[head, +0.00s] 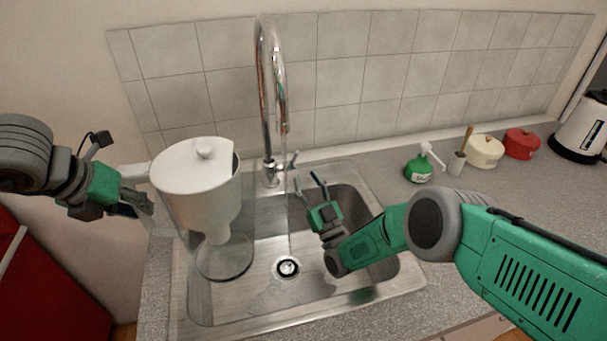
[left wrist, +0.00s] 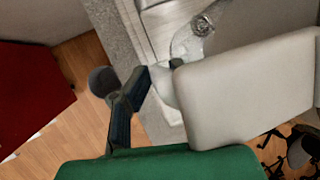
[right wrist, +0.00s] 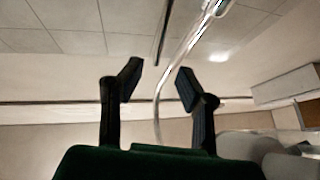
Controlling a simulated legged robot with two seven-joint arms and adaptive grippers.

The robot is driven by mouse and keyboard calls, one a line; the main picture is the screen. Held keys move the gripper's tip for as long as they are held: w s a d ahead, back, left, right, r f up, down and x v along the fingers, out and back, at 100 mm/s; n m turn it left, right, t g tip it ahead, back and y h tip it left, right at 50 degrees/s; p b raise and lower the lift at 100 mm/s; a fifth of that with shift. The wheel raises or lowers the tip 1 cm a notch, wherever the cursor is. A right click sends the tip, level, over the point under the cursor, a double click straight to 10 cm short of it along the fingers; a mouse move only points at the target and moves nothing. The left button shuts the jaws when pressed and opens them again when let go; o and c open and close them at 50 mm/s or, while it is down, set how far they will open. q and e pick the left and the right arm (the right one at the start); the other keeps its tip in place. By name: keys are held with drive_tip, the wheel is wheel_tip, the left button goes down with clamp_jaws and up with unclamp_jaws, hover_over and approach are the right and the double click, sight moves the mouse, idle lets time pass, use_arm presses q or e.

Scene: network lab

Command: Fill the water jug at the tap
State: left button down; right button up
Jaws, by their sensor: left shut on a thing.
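The water jug (head: 205,190) has a white lidded insert and a clear lower body. It is upright over the left part of the sink (head: 265,317). My left gripper (head: 145,205) is shut on the jug's handle at its left side. In the left wrist view the jug's white part (left wrist: 245,85) fills the right side. The chrome tap (head: 265,100) arches up behind the sink, and a thin stream of water (head: 288,215) falls from its spout to the right of the jug. My right gripper (head: 312,187) is open and empty beside the tap's lever (head: 292,161).
The drain (head: 287,267) lies in the middle of the basin. A green soap bottle (head: 419,168), a brush holder (head: 457,163), a cream pot (head: 485,150), a red pot (head: 522,143) and a kettle (head: 582,130) stand on the counter at right. A tiled wall (head: 345,85) rises behind the tap.

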use_arm(q)
drive_tip(key=shift+w+r, duration=0.15)
drive_tip(key=w+d, duration=0.3)
drive_tip(key=d, duration=0.8)
drive_tip(key=shift+w, duration=0.35)
drive_tip(key=shift+a, duration=0.4)
drive_tip(key=shift+d, duration=0.35)
drive_tip(key=shift+a, duration=0.3)
drive_tip(key=shift+d, duration=0.25)
drive_tip(key=shift+a, duration=0.15)
idle(0.4)
